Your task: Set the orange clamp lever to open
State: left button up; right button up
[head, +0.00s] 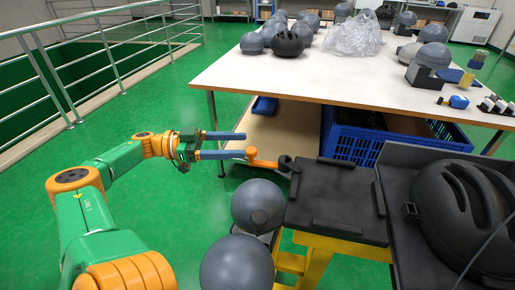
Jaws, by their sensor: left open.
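The orange clamp lever (262,161) sticks out to the left from a dark pivot (287,163) at the left edge of a black platform (338,200). My left gripper (245,145) comes in from the left, with its two blue fingers spread apart. The lever's rounded orange end lies close to the tips, near the lower finger. I cannot tell whether they touch. Nothing shows held between the fingers. My right gripper is not in view.
A black helmet (466,213) sits at the right beside the platform. Grey domes (258,205) stand in front of it at the lower left. A white table (285,72) with helmets and domes stands behind, a blue crate (362,148) beneath.

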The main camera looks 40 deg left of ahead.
aim_at(264, 161)
pick_arm(q)
jog(key=w+d+f+b, duration=0.1)
jog(key=w+d+b, duration=0.1)
jog(key=w+d, duration=0.1)
jog(key=w+d+f+b, duration=0.1)
jog(key=d, duration=0.1)
jog(key=shift+w+d+f, duration=0.2)
jog(key=shift+w+f, duration=0.15)
jog(key=shift+w, duration=0.05)
jog(key=shift+r, duration=0.1)
jog(key=shift+c, duration=0.8)
grip_shut()
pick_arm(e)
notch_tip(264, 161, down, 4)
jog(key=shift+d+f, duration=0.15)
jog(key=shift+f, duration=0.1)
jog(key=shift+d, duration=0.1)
